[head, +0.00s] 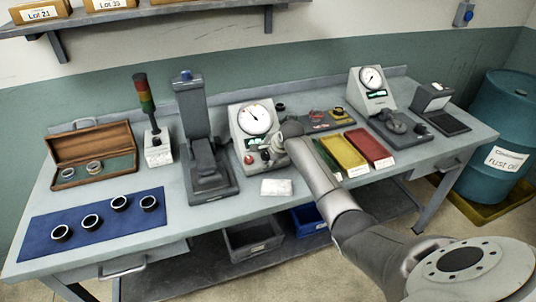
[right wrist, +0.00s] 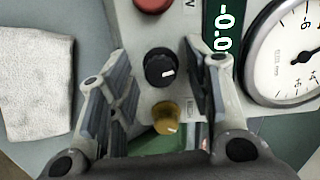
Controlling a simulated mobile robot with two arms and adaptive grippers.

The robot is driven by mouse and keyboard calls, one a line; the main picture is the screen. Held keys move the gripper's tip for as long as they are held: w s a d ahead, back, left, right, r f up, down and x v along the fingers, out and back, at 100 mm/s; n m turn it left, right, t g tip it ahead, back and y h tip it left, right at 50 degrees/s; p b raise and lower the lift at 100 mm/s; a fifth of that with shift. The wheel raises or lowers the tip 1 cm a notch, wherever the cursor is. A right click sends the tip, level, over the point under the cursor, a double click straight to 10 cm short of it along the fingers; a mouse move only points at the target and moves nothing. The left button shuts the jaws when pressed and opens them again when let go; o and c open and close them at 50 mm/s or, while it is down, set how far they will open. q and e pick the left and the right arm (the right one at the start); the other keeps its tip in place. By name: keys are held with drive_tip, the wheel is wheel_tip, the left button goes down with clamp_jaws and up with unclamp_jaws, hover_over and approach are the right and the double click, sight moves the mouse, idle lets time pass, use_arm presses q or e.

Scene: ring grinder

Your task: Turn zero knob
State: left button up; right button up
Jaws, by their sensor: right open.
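The gauge box (head: 243,122) with a round white dial stands mid-table in the head view. In the right wrist view its panel carries a black knob (right wrist: 158,70) with a white mark, a yellow knob (right wrist: 165,117) with a pale mark, and a red button (right wrist: 153,4). I cannot read which knob is the zero knob. A green display (right wrist: 224,30) and the dial (right wrist: 295,55) are at the right. My right gripper (right wrist: 155,62) is open, its fingers on either side of the black knob, with gaps to it. My left gripper is out of view.
A white cloth (head: 276,187) lies in front of the box. A dark column stand (head: 190,120) is to the left. Yellow (head: 342,152) and red trays (head: 369,147) and a second dial gauge (head: 371,80) are to the right. A blue mat (head: 105,230) holds several rings.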

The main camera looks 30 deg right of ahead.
clamp_jaws()
drive_tip(key=shift+r+n+p, duration=0.15)
drive_tip(key=shift+n+p, duration=0.45)
drive_tip(key=shift+n, duration=0.1)
drive_tip(key=shift+n+p, duration=0.3)
drive_tip(key=shift+n, duration=0.5)
unclamp_jaws()
